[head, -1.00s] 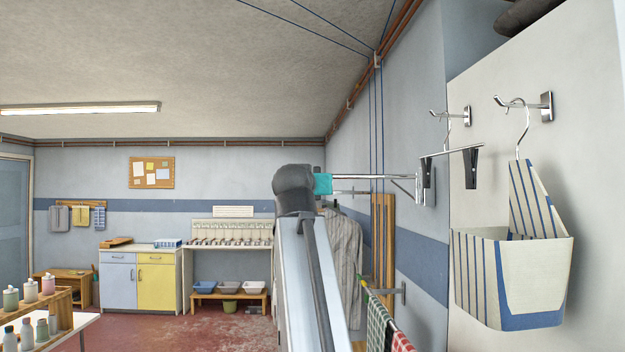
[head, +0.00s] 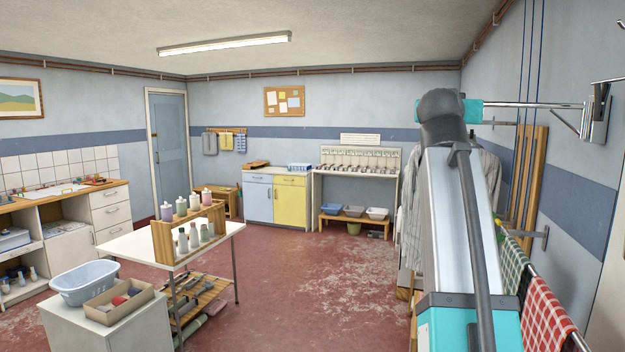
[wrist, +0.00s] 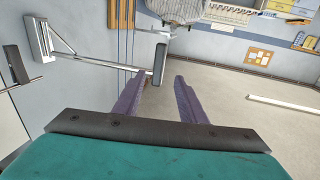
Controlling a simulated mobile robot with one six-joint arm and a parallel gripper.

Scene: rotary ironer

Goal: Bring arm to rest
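My gripper's two purple fingers (wrist: 157,79) show in the wrist view, apart with nothing between them. They point toward the far part of the room. A dark end piece of a metal wall bracket (wrist: 100,58) shows just beyond the fingertips; I cannot tell how far off it is. In the head view my arm (head: 470,215) rises at the right to a dark joint with a teal part beside it. The fingers are hidden there.
The wall bracket (head: 540,105) and red checked cloths (head: 547,322) on a rail are close on the right. A white table (head: 130,243) with bottles and a cabinet with a blue basin (head: 84,283) stand at left. Red floor (head: 300,290) between is open.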

